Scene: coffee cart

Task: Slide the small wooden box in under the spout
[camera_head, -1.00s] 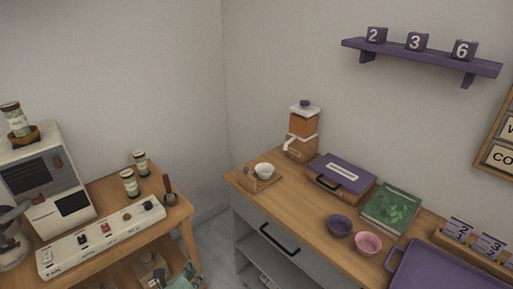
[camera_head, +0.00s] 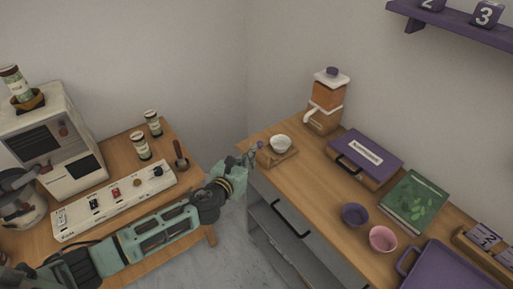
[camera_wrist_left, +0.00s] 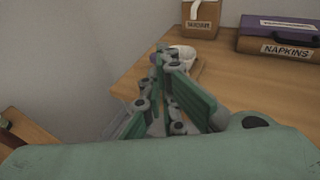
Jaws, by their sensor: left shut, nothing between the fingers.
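The small wooden box (camera_head: 276,160) sits at the near left corner of the right-hand counter, with a white bowl (camera_head: 281,143) on it and a small purple knob at its left end. The wrist view shows a side of the box (camera_wrist_left: 198,68) behind my fingers. A wooden dispenser (camera_head: 326,103) with a white spout (camera_head: 310,116) stands behind it near the wall; the space below the spout looks clear. My left gripper (camera_head: 251,154) is shut and empty at the knob end of the box; I cannot tell whether it touches. My right gripper is not in view.
The purple napkin box (camera_head: 368,152), green book (camera_head: 412,200), purple bowl (camera_head: 355,214) and pink bowl (camera_head: 383,238) stand further right on the counter (camera_head: 312,190). My left arm crosses the left cart, beside a white switch panel (camera_head: 115,201) and two jars.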

